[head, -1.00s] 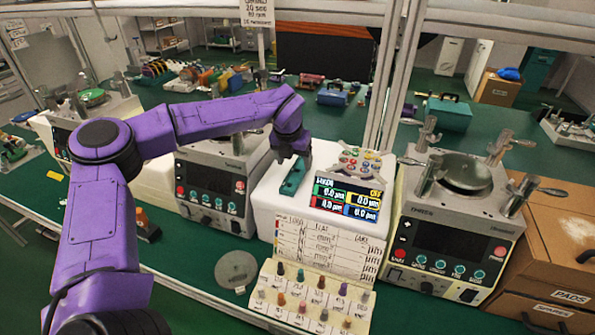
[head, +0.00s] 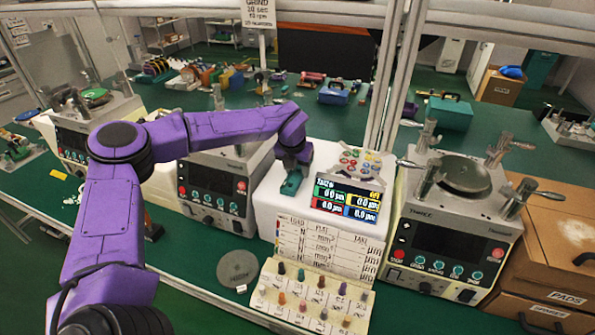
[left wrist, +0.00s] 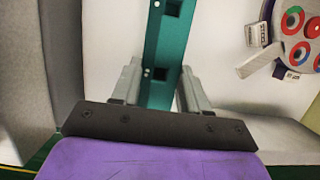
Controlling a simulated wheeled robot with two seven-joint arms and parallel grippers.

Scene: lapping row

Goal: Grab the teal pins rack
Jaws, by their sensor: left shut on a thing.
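The teal pins rack (head: 290,187) lies on the white block (head: 262,190) in the middle of the head view, mostly hidden by my left gripper (head: 292,172). In the left wrist view the rack (left wrist: 163,45) is a narrow teal bar with square holes. It runs up the picture between the two grey fingers of my left gripper (left wrist: 158,88), which is shut on it. Whether the rack still touches the block is hard to tell. My right gripper is not in view.
A display with coloured panels (head: 345,201) and a holder with coloured discs (head: 360,162) stand close right of the rack. A lapping machine (head: 450,225) is further right, another (head: 212,190) left. A board with several coloured pegs (head: 315,312) is in front.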

